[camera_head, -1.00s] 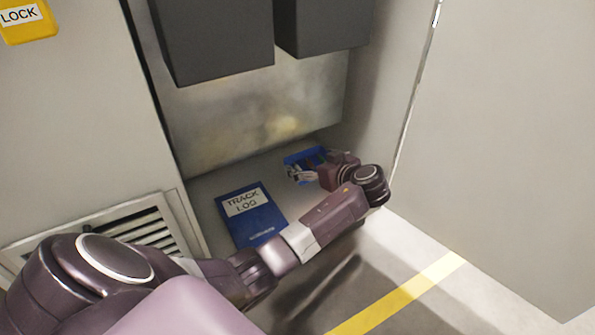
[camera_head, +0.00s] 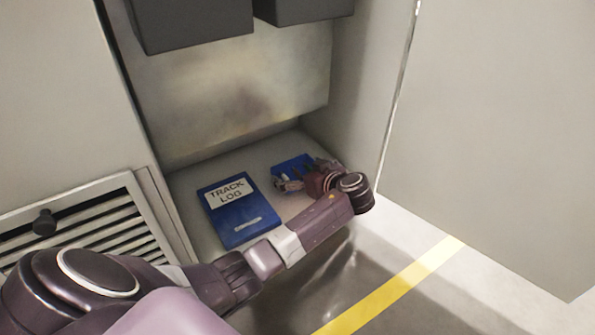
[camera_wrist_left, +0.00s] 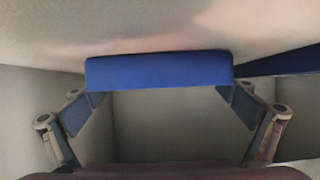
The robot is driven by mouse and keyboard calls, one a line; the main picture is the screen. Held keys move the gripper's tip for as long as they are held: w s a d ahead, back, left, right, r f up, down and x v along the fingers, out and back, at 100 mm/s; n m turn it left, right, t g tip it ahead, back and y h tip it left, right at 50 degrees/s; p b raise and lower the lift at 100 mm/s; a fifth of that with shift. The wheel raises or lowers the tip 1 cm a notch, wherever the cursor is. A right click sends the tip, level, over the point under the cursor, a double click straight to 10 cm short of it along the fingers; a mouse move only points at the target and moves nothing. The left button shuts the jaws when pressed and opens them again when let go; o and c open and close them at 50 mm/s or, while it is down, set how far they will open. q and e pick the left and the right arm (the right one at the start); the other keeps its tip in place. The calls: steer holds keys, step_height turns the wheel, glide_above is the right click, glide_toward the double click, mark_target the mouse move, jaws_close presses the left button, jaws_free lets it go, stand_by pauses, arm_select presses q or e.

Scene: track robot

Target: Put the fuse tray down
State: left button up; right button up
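The blue fuse tray (camera_head: 291,165) is at the right of the cabinet's floor, right of the track log; small dark and reddish items show in it. My left gripper (camera_head: 293,182) is at its near side. In the left wrist view, the tray (camera_wrist_left: 160,71) spans the gap between the two fingers of my left gripper (camera_wrist_left: 161,98), whose tips meet its two ends. The tray is level and low over the pale floor; I cannot tell whether it touches. The gripper hides part of the tray in the head view. My right gripper is not in view.
A blue track log book (camera_head: 232,210) lies left of the tray on the cabinet floor (camera_head: 190,178). Dark boxes (camera_head: 190,22) hang above. A vent grille (camera_head: 85,220) is at left, a pale panel (camera_head: 490,140) at right. A yellow line (camera_head: 395,285) crosses the ground in front.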

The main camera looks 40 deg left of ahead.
arm_select(q)
steer(key=shift+s+d+r+p, duration=0.15)
steer(key=shift+d+r+p, duration=0.3)
steer(key=shift+p, duration=0.2)
steer(key=p+v, duration=0.7)
steer(key=v, duration=0.2)
steer(key=shift+s+d+r, duration=0.1)
steer(key=shift+s+d, duration=0.1)
steer(key=shift+d, duration=0.1)
steer(key=shift+s+d+r, duration=0.1)
steer(key=shift+s+d, duration=0.1)
steer(key=shift+d, duration=0.3)
